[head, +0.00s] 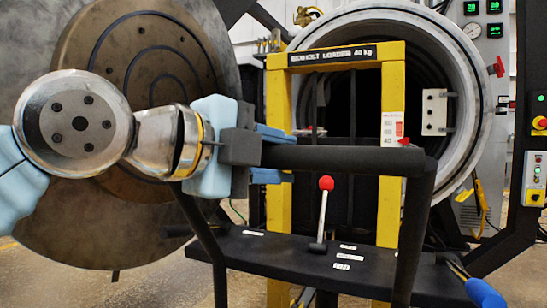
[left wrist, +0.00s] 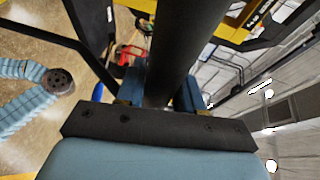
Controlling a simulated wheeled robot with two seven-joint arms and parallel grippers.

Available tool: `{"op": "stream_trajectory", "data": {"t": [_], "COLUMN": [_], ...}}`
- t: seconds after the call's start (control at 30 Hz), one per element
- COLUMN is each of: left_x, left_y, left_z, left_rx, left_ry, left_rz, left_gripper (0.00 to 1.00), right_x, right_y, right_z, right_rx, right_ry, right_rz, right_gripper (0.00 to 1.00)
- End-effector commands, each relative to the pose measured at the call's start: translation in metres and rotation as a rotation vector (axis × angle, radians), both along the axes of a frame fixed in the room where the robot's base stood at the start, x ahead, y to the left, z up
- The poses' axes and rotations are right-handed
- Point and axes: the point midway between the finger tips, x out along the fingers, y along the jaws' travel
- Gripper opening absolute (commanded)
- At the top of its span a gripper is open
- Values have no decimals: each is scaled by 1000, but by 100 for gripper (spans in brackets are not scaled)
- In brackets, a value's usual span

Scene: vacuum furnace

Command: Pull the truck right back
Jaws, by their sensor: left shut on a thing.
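My left gripper (head: 276,155) comes in from the left and is shut on the left part of the handle's crossbar. In the left wrist view the black bar (left wrist: 178,45) runs between the blue fingers of my left gripper (left wrist: 163,92). A red-knobbed lever (head: 323,210) stands upright on the deck. My right gripper is not in view.
The round furnace mouth (head: 480,110) is open right behind the truck's frame. Its large round door (head: 205,50) stands swung open at the left. A control panel (head: 497,45) with gauges stands at the right. A blue-gripped handle (head: 484,293) is at the lower right.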

Motion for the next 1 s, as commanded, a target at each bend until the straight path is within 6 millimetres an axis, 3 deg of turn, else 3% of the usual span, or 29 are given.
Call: {"op": "stream_trajectory", "data": {"t": [0.03, 0.27, 0.3, 0.4, 0.77, 1.0], "left_x": [3, 2, 2, 2, -4, -39], "left_y": [-2, -2, -2, -1, 3, 33], "left_z": [-8, -8, -8, -7, -2, 8], "left_rx": [11, 12, 12, 11, 5, 2], "left_ry": [18, 19, 19, 16, 7, 4], "left_rz": [0, 0, 0, -1, 1, 0], "left_gripper": [0, 0, 41, 56, 57, 57], "right_x": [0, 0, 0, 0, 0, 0], "right_y": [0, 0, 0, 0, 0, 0], "right_z": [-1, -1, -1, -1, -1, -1], "right_rx": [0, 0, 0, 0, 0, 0], "right_ry": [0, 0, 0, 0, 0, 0], "right_rz": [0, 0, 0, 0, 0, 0], "right_gripper": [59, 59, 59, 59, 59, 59]}}
